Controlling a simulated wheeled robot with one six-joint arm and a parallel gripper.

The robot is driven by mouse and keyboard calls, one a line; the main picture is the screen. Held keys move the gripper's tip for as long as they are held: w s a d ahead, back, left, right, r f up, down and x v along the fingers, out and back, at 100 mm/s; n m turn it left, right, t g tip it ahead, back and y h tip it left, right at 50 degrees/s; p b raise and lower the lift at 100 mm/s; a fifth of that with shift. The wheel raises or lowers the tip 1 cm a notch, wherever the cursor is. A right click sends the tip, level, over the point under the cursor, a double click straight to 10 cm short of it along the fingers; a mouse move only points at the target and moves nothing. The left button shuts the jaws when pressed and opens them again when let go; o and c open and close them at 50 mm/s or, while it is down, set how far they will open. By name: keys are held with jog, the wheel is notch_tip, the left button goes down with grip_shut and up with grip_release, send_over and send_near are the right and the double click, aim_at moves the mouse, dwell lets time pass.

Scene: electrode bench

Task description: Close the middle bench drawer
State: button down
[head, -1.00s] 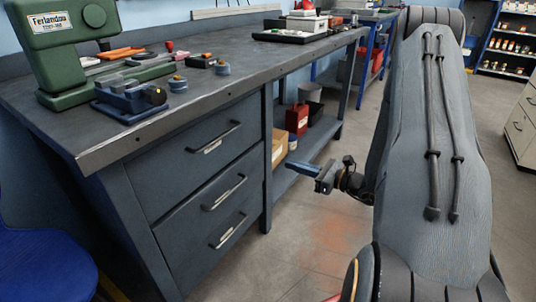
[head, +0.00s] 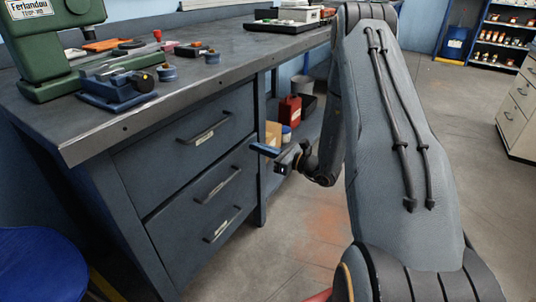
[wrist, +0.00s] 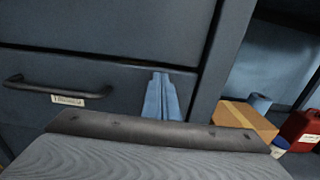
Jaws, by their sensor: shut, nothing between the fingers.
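The middle bench drawer (head: 195,206) is the second of three in the dark grey bench, with a bar handle (head: 218,185) and a small label. A dark line runs along its top edge; I cannot tell how far its front stands out. My gripper (head: 264,150) is at the right end of the drawers, its blue fingers shut and empty. In the wrist view the fingers (wrist: 162,97) are in front of the right part of a drawer front (wrist: 110,85), with its handle (wrist: 55,87) to the left. I cannot tell whether they touch it.
The top drawer (head: 185,145) and bottom drawer (head: 205,245) look closed. The bench post (wrist: 212,85) stands right of the drawers. A cardboard box (wrist: 240,116) and a red container (wrist: 300,130) are on the shelf beyond. A blue stool (head: 40,265) stands at front left.

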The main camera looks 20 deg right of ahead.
jog(key=shift+w+a, duration=0.4)
jog(key=shift+w, duration=0.2)
jog(key=shift+w+a, duration=0.1)
